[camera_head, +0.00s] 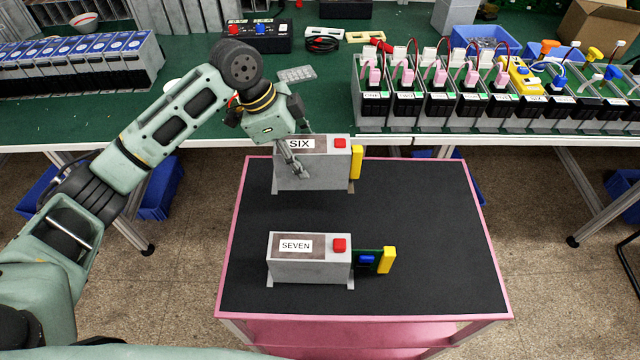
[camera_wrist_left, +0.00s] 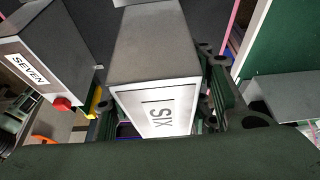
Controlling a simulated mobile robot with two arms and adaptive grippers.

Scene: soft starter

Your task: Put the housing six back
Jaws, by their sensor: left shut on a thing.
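The grey housing labelled SIX (camera_head: 318,172), with a red button and a yellow part at its right end, is at the far edge of the black-topped pink cart (camera_head: 420,240). It also shows large in the left wrist view (camera_wrist_left: 155,55). My left gripper (camera_head: 297,160) is shut on it at its left part, from above. Whether the housing touches the cart top, I cannot tell. The housing labelled SEVEN (camera_head: 308,258) stands nearer on the cart, with a blue and yellow part at its right; it also shows in the left wrist view (camera_wrist_left: 45,60). My right gripper is not in view.
A green workbench (camera_head: 250,105) runs behind the cart. It holds a row of black devices with pink connectors (camera_head: 440,100), blue-topped units (camera_head: 80,60), a control box (camera_head: 258,36) and blue bins (camera_head: 485,42). The cart's right side is clear.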

